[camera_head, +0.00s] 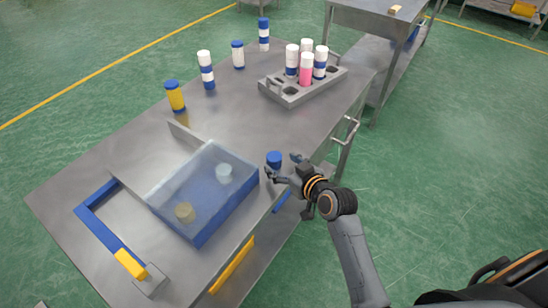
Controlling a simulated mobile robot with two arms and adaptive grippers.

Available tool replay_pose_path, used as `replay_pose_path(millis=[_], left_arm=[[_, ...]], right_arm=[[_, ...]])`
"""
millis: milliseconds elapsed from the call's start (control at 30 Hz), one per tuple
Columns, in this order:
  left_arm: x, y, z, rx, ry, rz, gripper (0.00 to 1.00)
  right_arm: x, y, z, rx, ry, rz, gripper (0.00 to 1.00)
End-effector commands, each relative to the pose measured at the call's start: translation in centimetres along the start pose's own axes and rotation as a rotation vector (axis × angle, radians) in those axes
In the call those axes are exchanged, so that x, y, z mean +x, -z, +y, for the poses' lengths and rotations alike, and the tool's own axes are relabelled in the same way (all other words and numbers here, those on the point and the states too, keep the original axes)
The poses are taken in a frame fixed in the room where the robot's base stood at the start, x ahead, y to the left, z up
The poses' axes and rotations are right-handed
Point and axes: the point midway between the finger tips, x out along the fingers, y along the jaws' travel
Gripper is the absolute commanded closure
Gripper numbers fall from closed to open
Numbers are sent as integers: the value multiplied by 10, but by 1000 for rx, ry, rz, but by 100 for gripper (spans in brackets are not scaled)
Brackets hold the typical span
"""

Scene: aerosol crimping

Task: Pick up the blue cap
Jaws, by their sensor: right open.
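The blue cap (274,158) stands on the steel table near its right edge, just beside the blue crimping box. My right gripper (282,168) is open with its fingers at the cap, one on the near side and one to the right. I cannot tell whether the fingers touch the cap. My left gripper is not in view.
The blue box with a clear lid (205,180) has a yellow-tipped blue lever (130,264). A grey rack (290,96) holds several cans, one pink (306,70). A yellow can (175,97) and several blue-and-white cans stand along the far-left edge.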

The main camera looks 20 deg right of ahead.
Motion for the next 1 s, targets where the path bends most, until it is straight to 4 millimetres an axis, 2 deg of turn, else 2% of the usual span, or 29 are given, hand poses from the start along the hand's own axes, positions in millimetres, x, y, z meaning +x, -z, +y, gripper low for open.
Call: replay_pose_path(millis=[300, 633, 667, 833, 1000], left_arm=[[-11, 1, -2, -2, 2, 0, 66], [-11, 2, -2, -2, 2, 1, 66], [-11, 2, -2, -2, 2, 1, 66], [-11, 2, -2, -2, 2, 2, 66], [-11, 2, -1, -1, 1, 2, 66]], right_arm=[[41, 2, -3, 3, 1, 0, 32], [48, 2, -2, 1, -1, 1, 32], [48, 2, -2, 1, -1, 1, 36], [47, 2, -2, 1, -1, 1, 69], [47, 2, -2, 1, -1, 1, 72]])
